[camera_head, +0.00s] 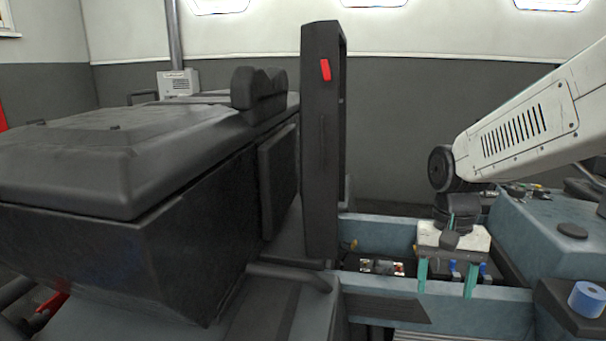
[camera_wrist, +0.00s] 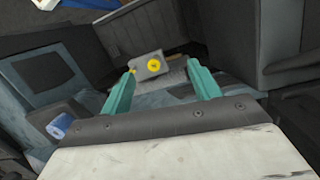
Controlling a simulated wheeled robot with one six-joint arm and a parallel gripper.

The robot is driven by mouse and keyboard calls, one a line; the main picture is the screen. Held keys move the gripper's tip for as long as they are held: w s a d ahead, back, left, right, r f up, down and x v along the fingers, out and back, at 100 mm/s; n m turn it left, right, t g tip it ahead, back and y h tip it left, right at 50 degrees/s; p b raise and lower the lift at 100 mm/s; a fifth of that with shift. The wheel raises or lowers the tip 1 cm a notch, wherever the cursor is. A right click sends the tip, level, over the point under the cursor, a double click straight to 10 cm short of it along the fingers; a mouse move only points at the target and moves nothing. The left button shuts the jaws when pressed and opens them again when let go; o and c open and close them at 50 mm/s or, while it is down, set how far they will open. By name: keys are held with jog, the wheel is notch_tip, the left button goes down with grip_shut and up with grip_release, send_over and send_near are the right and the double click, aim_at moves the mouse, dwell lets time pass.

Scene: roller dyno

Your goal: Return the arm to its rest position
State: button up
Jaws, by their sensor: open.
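My gripper (camera_head: 446,278) hangs at the end of my white arm on the right of the head view, with its two teal fingers pointing down and spread apart. Nothing shows between the fingers. It is above or in front of the blue-grey frame of the machine; the exact gap to it cannot be told. In the wrist view the open gripper (camera_wrist: 160,88) shows its teal fingers at left and right. A grey block with a yellow round knob (camera_wrist: 153,65) lies beyond the fingertips, apart from them.
A large dark machine body (camera_head: 110,230) fills the left. A tall black post with a red switch (camera_head: 325,70) stands mid-picture. A blue tape roll (camera_head: 587,299) sits at the right; it also shows in the wrist view (camera_wrist: 61,126). Small parts lie in a dark recess (camera_head: 375,266) left of my gripper.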

jog(key=s+r+n+t, duration=0.1)
jog(key=s+r+n, duration=0.1)
jog(key=s, duration=0.7)
jog(key=s+d+r+n+t, duration=0.1)
jog(key=s+r+t, duration=0.1)
jog(key=s, duration=0.7)
jog(key=shift+s+r+n, duration=0.15)
jog(key=shift+r+n, duration=0.15)
jog(key=shift+n, duration=0.1)
jog(key=shift+r, duration=0.55)
